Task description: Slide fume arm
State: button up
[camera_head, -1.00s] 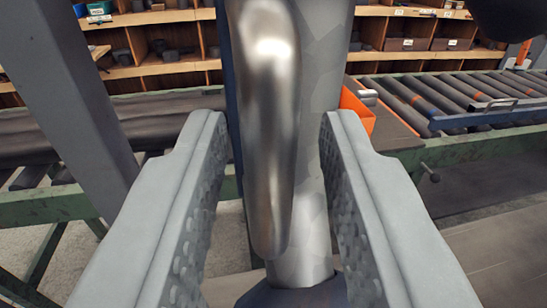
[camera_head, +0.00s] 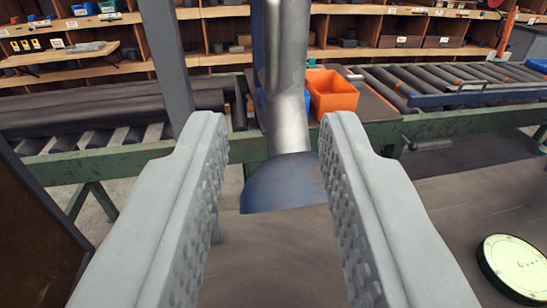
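The fume arm is a silver metal tube (camera_head: 292,125) that hangs in the upper middle of the view and ends in a blue hood (camera_head: 285,185). The lower part of a shiny metal handle (camera_head: 271,55) shows on the tube at the top edge, and its upper part is out of view. My gripper (camera_head: 273,135) is open, with one textured grey finger on each side of the picture. The gap between the fingers is empty. The tube and hood show through this gap, beyond the fingers, and the handle is above the fingertips in the picture.
A green-framed roller conveyor (camera_head: 430,120) crosses behind, with an orange bin (camera_head: 332,92) on it. Wooden shelves (camera_head: 225,57) with parts stand at the back. A grey post (camera_head: 166,60) rises left of the tube. A round pale green-yellow disc (camera_head: 515,265) is at lower right.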

jog(key=shift+s, duration=0.9)
jog(key=s+a+f+t+h, duration=0.1)
jog(key=s+a, duration=0.2)
jog(key=s, duration=0.4)
jog(key=s+a+h, duration=0.1)
jog(key=s+a, duration=0.2)
jog(key=s, duration=0.4)
jog(key=s+a+f+y, duration=0.1)
jog(key=s+a+f, duration=0.2)
jog(key=s+f, duration=0.3)
jog(key=s+a+f+g+y, duration=0.1)
jog(key=s+f, duration=0.4)
jog(key=s, duration=0.5)
jog(key=shift+s+a+f+g, duration=0.3)
jog(key=shift+a+f, duration=0.1)
jog(key=shift+a, duration=0.5)
jog(key=shift+w, duration=0.1)
